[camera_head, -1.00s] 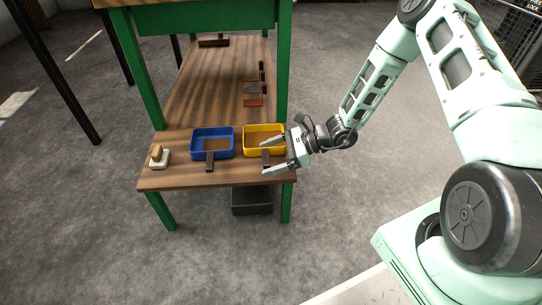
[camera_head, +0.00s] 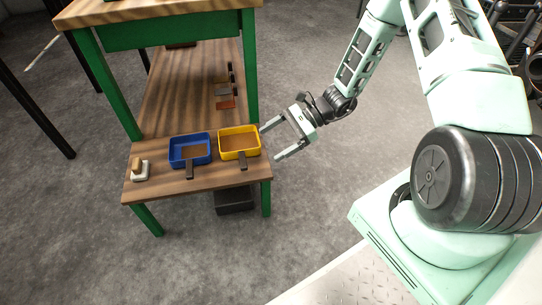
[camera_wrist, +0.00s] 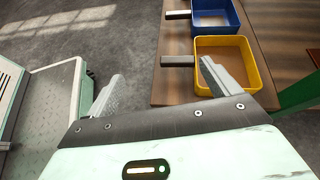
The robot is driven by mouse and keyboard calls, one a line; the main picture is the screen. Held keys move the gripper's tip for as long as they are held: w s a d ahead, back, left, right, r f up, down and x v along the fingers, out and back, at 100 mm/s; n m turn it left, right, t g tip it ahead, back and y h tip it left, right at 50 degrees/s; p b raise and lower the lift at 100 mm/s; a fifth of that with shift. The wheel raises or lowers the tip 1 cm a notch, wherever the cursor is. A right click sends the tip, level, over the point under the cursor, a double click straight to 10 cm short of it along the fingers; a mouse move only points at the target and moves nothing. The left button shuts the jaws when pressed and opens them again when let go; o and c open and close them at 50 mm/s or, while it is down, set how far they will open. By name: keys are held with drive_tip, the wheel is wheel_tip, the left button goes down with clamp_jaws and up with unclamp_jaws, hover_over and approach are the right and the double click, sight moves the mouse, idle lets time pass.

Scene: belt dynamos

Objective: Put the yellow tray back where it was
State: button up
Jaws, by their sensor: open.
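The yellow tray (camera_head: 239,155) sits on the near end of the wooden bench, just right of the blue tray (camera_head: 176,160), with a dark handle pointing toward the near edge. My gripper (camera_head: 268,143) is open and empty, off the bench's right edge, with its fingers pointing left toward the yellow tray. In the wrist view the yellow tray (camera_wrist: 258,76) lies beyond my right finger, which overlaps its near corner in the picture. My gripper's open fingers (camera_wrist: 158,82) show floor between them. The blue tray (camera_wrist: 238,22) is further off, beside the yellow one.
The wooden bench (camera_head: 150,187) has green legs and a raised green-framed shelf. A white block with a wooden knob (camera_head: 139,170) stands at its left. Several dark-handled tools (camera_head: 225,103) lie further back. A dark box (camera_head: 234,201) is on the floor below.

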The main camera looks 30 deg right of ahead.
drive_tip(key=s+a+r+n+g+h, duration=0.55)
drive_tip(key=s+a+r+n, duration=0.35)
drive_tip(key=a+r+n, duration=0.25)
drive_tip(key=s+a+r+n+t+h, duration=0.3)
drive_tip(key=s+r+n+h, duration=0.3)
drive_tip(key=s+r+n, duration=0.4)
drive_tip(key=s+a+n, duration=0.1)
drive_tip(key=s+n, duration=0.3)
drive_tip(key=n, duration=0.1)
drive_tip(key=shift+h, duration=0.35)
drive_tip(key=shift+s, duration=0.1)
wheel_tip(320, 180, up, 42)
drive_tip(key=p, duration=4.2)
drive_tip(key=shift+c, duration=0.3)
